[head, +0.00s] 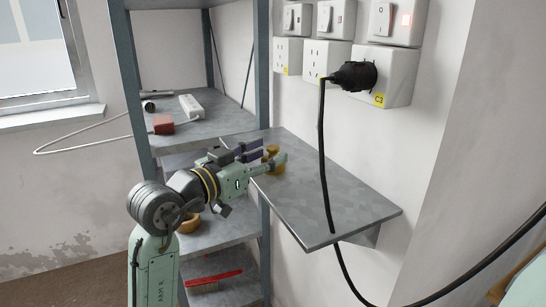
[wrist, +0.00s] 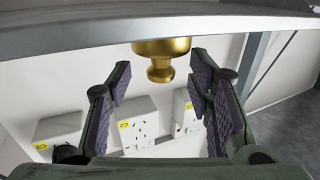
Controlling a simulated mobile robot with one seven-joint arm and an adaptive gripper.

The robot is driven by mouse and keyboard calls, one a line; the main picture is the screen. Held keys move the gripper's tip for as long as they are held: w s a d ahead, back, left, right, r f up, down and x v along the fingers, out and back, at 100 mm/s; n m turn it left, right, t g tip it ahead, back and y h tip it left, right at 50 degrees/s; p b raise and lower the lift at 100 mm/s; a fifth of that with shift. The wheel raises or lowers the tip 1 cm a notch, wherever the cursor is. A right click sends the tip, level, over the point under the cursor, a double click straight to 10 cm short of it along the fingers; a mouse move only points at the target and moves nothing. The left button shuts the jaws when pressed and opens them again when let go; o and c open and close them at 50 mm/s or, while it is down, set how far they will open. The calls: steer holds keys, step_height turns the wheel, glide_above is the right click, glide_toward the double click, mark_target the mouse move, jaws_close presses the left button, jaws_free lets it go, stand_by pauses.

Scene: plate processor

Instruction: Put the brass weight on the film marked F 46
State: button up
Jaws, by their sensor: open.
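The brass weight (head: 272,151) stands near the back left end of the grey wall shelf (head: 330,206). In the wrist view the weight (wrist: 160,49) appears upside down, its knob pointing down the picture and its top partly cut by the shelf edge. My gripper (head: 266,157) is at the weight. In the wrist view its purple-padded fingers (wrist: 161,72) are spread wide on either side of the knob, with clear gaps and no contact visible. No film marked F 46 can be made out in either view.
A black cable (head: 322,140) runs from a black plug (head: 354,75) in the wall sockets down across the shelf. A rack (head: 124,60) at left holds a white power strip (head: 191,106), a red object (head: 163,125) and a red brush (head: 213,279). The shelf's front right is clear.

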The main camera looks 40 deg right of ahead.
steer(key=d, duration=0.2)
steer(key=shift+w+d+r, duration=0.2)
steer(key=shift+w+d, duration=0.1)
steer(key=shift+d, duration=0.1)
steer(key=shift+f, duration=0.1)
jaws_close()
stand_by(0.4)
